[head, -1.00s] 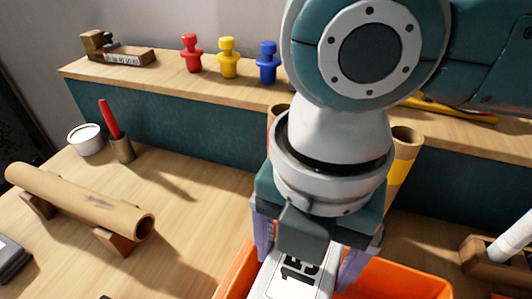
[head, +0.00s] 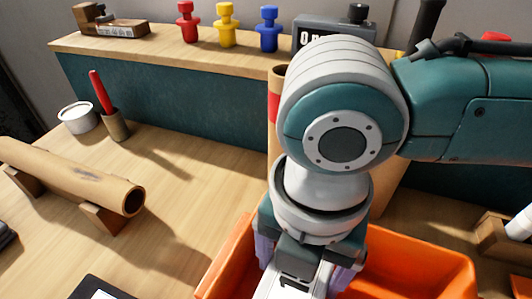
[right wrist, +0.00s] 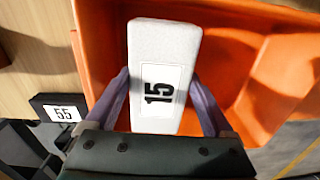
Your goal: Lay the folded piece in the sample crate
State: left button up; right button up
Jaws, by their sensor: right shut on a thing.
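The folded piece (head: 290,283) is a white, thick, soft-looking slab with a label reading 15. My right gripper (head: 305,272) is shut on it, with one finger on each side. The piece also shows in the right wrist view (right wrist: 165,45), between the fingers of that gripper (right wrist: 158,85). The orange sample crate (head: 425,262) is below and around the piece in the head view. In the right wrist view the crate (right wrist: 97,35) lies behind the piece, whose height over the floor I cannot tell. My left gripper is not in view.
A black plate with a white label (head: 98,288) lies left of the crate; it reads 55 in the right wrist view (right wrist: 60,112). A brown roll (head: 75,178) rests on wooden cradles at left. A shelf (head: 150,48) with coloured pegs runs behind.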

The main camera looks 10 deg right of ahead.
jog(key=shift+f+b, duration=1.7)
jog(key=shift+f, duration=1.3)
jog(key=o, duration=1.2)
jog(key=shift+o, duration=0.2)
notch_tip(320, 180, up, 7)
jog(key=p, duration=0.7)
jog(key=shift+p, duration=0.3)
notch_tip(320, 180, up, 6)
jog(key=p, duration=0.7)
jog(key=shift+r, duration=0.25)
